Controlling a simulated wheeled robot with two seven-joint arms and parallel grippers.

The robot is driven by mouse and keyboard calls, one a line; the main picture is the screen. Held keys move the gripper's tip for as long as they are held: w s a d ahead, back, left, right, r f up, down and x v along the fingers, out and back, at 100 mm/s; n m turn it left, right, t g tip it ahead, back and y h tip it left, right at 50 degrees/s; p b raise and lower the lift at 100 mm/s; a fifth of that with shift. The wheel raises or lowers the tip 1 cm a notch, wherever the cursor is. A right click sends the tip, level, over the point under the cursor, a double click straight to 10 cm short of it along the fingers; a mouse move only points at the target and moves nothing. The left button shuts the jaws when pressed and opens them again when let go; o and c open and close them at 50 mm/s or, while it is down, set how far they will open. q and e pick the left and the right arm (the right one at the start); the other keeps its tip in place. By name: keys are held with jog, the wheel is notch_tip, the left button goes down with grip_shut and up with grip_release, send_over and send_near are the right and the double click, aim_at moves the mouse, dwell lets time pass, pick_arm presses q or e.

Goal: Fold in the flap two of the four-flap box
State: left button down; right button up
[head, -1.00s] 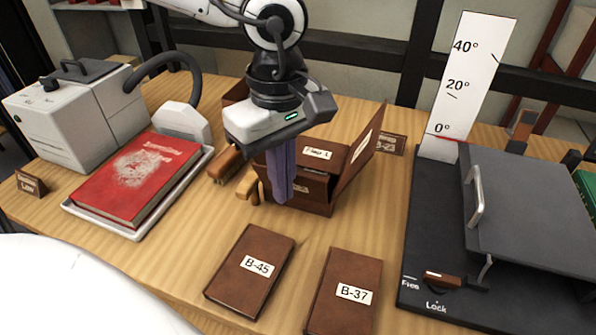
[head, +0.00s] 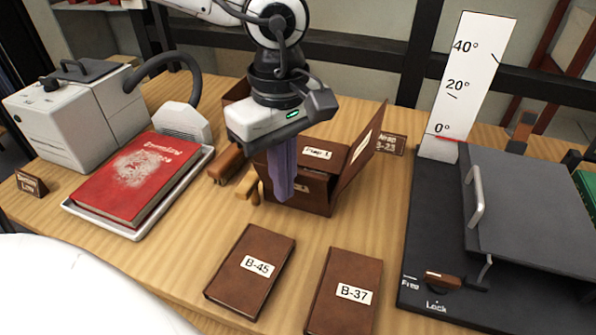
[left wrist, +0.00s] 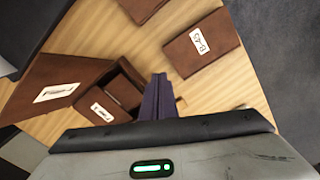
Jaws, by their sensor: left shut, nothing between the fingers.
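The four-flap box (head: 310,199) is brown and stands at the middle of the table. A flap labelled "Flap 1" (head: 317,153) lies folded in over its top. Another labelled flap (head: 360,155) stands up and leans outward on the right. A brown panel (head: 235,91) shows behind my gripper at the back left. My left gripper (head: 284,199) points down with its purple fingers shut and empty, at the box's left front part. In the left wrist view the fingers (left wrist: 159,80) are beside the box's open edge; contact cannot be told. My right gripper is not in view.
Books B-45 (head: 252,270) and B-37 (head: 344,292) lie in front of the box. Wooden-handled tools (head: 229,163) lie left of it. A red book (head: 140,180) on a tray is at left, a dark press (head: 530,215) at right.

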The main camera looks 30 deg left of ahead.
pick_arm(q)
send_over(296, 195)
jog(key=shift+a+f, duration=0.1)
jog(key=shift+a, duration=0.05)
jog(key=shift+w+f, duration=0.1)
jog(key=shift+w, duration=0.2)
jog(key=shift+a, duration=0.1)
jog(key=s+r+p, duration=0.3)
jog(key=r+p, duration=0.2)
jog(key=r, duration=0.5)
jog(key=shift+d+r+p, duration=0.2)
jog(key=shift+d+p, duration=0.1)
jog(key=shift+d, duration=0.15)
